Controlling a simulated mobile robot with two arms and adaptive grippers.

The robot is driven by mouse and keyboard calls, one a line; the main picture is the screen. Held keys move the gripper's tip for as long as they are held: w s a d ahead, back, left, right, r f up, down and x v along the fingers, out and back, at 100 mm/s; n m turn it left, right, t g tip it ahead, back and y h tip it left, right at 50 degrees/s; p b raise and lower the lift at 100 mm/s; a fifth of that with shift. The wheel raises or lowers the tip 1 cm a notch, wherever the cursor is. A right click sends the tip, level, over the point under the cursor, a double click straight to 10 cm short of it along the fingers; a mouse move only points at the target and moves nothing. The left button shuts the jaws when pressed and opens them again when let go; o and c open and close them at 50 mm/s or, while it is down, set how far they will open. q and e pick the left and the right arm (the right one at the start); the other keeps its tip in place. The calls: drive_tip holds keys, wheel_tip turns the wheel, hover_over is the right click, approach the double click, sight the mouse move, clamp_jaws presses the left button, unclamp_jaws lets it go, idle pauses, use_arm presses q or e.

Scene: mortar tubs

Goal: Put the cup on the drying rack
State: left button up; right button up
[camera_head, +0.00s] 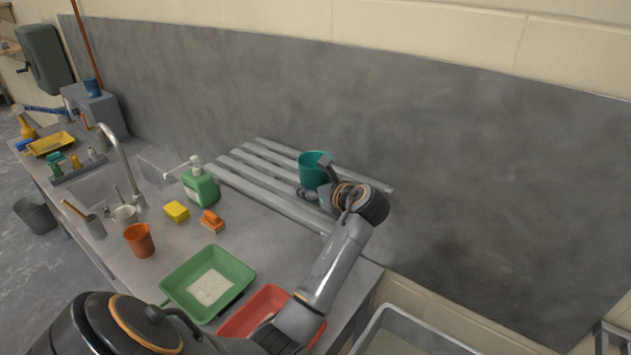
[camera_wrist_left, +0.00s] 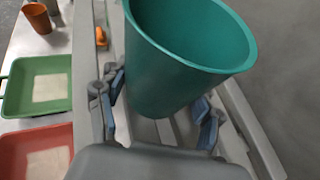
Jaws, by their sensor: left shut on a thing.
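The teal cup (camera_head: 313,169) is upright, with its open mouth up, over the slatted grey drying rack (camera_head: 262,172) against the back wall. My left gripper (camera_head: 318,190) is shut on this cup; in the left wrist view its blue-padded fingers (camera_wrist_left: 162,106) press the cup (camera_wrist_left: 165,75) from both sides. Rack slats (camera_wrist_left: 88,70) show beneath and beside it. I cannot tell whether the cup's bottom touches the slats. My right gripper is not in view.
A green soap bottle (camera_head: 200,187) stands at the rack's left front. An orange cup (camera_head: 139,240), yellow sponge (camera_head: 176,211), orange brush (camera_head: 212,221), green tray (camera_head: 206,282) and red tray (camera_head: 254,308) are on the counter. The rack's left part is bare.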

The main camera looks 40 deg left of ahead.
use_arm(q)
drive_tip(key=shift+d, duration=0.1)
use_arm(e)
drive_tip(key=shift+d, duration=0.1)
use_arm(q)
drive_tip(key=shift+f, duration=0.15)
drive_tip(key=o, duration=1.2)
drive_tip(key=shift+o, duration=0.2)
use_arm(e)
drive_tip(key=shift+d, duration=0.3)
use_arm(q)
drive_tip(key=shift+d+r, duration=0.1)
drive_tip(key=shift+r, duration=0.1)
drive_tip(key=b+v, duration=0.4)
drive_tip(key=v, duration=0.6)
drive_tip(key=shift+s+d+r, duration=0.1)
drive_tip(key=shift+d, duration=0.25)
drive_tip(key=shift+s+d+r, duration=0.2)
drive_tip(key=shift+d+r, duration=0.1)
drive_tip(key=shift+d, duration=0.1)
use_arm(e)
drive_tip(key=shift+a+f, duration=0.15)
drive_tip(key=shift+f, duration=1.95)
use_arm(q)
drive_tip(key=shift+f, duration=0.1)
